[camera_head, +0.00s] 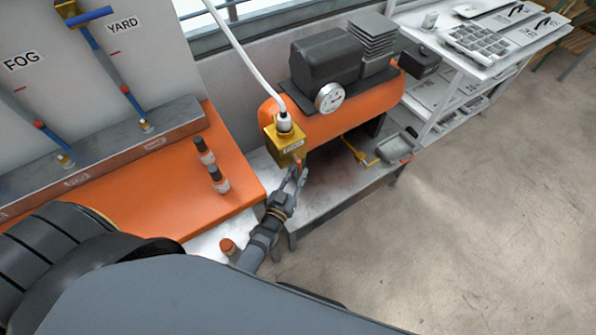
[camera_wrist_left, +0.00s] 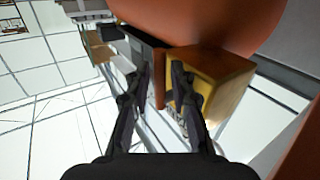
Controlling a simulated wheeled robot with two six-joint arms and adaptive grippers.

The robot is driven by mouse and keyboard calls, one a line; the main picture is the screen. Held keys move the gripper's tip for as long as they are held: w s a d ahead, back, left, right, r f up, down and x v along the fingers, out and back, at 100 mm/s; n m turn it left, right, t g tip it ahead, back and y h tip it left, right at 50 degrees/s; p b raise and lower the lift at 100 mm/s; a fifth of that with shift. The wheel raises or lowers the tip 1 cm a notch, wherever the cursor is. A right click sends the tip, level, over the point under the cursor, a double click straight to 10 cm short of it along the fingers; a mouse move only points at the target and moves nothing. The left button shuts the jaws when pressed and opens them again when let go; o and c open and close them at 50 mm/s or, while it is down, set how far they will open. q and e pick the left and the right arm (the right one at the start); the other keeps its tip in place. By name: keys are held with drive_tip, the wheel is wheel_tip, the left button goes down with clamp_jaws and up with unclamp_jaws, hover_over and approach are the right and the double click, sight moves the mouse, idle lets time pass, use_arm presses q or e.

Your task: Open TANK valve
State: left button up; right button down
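A yellow valve box (camera_head: 284,143) with a small label too blurred to read is at the left end of the orange compressor tank (camera_head: 350,118). A white hose runs up from its top. My left gripper (camera_head: 297,172) is just below the box, with its fingers around or beside a small orange-red lever, partly hidden. In the left wrist view the fingers (camera_wrist_left: 160,85) stand apart. The orange-red lever (camera_wrist_left: 158,94) shows between them, and the yellow box (camera_wrist_left: 226,72) is behind the right finger. I cannot tell if a finger touches the lever. My right gripper is not in view.
A pressure gauge (camera_head: 329,97) sits on the compressor. A yellow fitting (camera_head: 360,153) is under the tank, beside a small grey tray (camera_head: 396,148). An orange bench (camera_head: 130,190) with dark bottles is left. A white shelf rack (camera_head: 470,60) stands right. The floor is clear.

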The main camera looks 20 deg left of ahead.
use_arm(q)
drive_tip(key=shift+w, duration=0.45)
clamp_jaws()
drive_tip(key=g+p, duration=0.1)
drive_tip(key=p, duration=0.2)
drive_tip(key=shift+s+a+m, duration=0.1)
drive_tip(key=shift+s+m, duration=0.05)
drive_tip(key=shift+m, duration=0.25)
unclamp_jaws()
